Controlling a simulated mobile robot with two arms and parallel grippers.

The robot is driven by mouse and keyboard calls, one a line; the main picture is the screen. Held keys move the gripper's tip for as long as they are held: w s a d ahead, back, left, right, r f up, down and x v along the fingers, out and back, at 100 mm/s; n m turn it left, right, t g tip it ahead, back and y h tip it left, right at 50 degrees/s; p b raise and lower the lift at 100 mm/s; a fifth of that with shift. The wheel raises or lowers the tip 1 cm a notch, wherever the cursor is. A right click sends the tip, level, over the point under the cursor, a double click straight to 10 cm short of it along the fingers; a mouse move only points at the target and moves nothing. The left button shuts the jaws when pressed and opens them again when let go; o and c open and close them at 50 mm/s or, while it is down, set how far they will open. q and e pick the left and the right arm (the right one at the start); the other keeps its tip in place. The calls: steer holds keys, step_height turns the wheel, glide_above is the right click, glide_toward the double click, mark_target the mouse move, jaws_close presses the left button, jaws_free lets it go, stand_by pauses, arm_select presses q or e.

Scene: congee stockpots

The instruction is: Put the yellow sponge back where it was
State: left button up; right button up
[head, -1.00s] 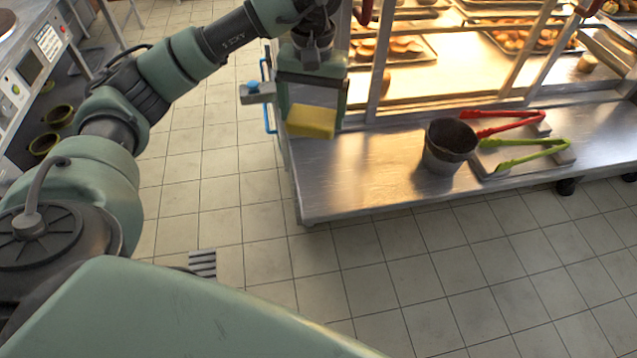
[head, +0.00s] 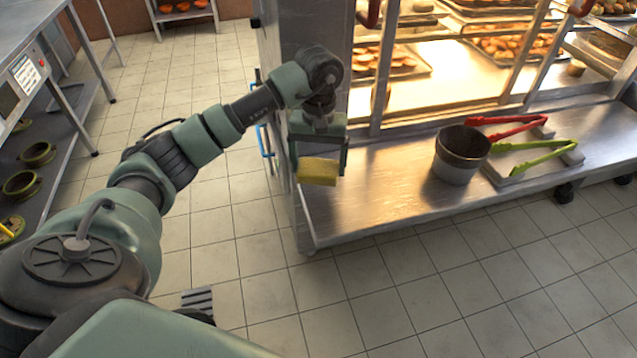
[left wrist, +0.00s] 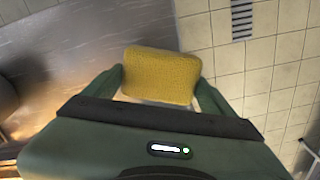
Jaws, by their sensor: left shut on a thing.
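The yellow sponge (head: 318,171) is a small block held between the fingers of my left gripper (head: 319,168) in the head view. It hangs over the left end of the steel counter, near its left edge. In the left wrist view the sponge (left wrist: 161,75) fills the space between the two green fingers of my left gripper (left wrist: 160,85). Below it there, steel shows to the left and floor tiles to the right. The gap between sponge and counter is hard to judge. My right gripper is not in view.
The steel counter (head: 380,190) has a clear stretch at its left. A dark metal pot (head: 459,155), red tongs (head: 505,122) and green tongs (head: 535,155) stand or lie farther right. A lit case with trays of baked goods (head: 400,60) rises behind. Tiled floor (head: 420,290) is open in front.

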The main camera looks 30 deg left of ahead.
mark_target(319, 192)
arm_select(q)
step_height(319, 192, down, 6)
steer(key=shift+r+b, duration=0.2)
steer(key=shift+b, duration=0.15)
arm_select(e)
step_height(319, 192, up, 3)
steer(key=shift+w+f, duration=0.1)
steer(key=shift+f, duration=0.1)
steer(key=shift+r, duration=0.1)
arm_select(q)
steer(key=shift+f, duration=0.1)
steer(key=o, duration=1)
steer(key=shift+o, duration=0.2)
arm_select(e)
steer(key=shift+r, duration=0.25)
arm_select(q)
step_height(319, 192, up, 12)
steer(key=shift+r+p, duration=0.15)
steer(key=shift+p, duration=0.7)
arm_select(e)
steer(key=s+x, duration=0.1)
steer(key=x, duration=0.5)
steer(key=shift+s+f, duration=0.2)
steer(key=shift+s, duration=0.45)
